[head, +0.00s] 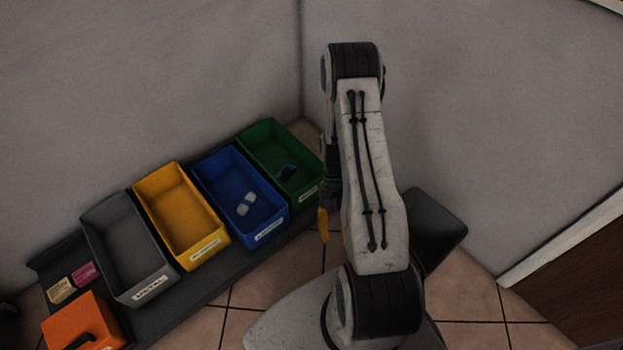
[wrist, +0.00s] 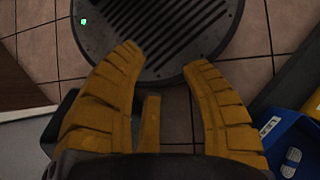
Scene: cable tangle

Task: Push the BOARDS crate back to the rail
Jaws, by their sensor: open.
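Several open crates stand side by side in a row along the wall in the head view: grey (head: 131,225), yellow (head: 176,220), blue (head: 232,185) and green (head: 262,142). The grey label seems to read METAL; the others are too small or blurred, so I cannot tell which is BOARDS. The green crate holds a dark item and its right end is partly hidden by my arm. The blue crate's front seems to stick out slightly; its corner shows in the wrist view (wrist: 283,135). My gripper (wrist: 163,60) is open and empty, apart from the crates, its fingers pointing down.
The crates stand on a dark bench (head: 172,318). An orange box (head: 62,318) with a black handle-like part and small pink (head: 86,272) and yellow (head: 60,290) pieces are at its left end. Tiled floor (head: 262,285) lies in front. A brown door (head: 580,290) is at right.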

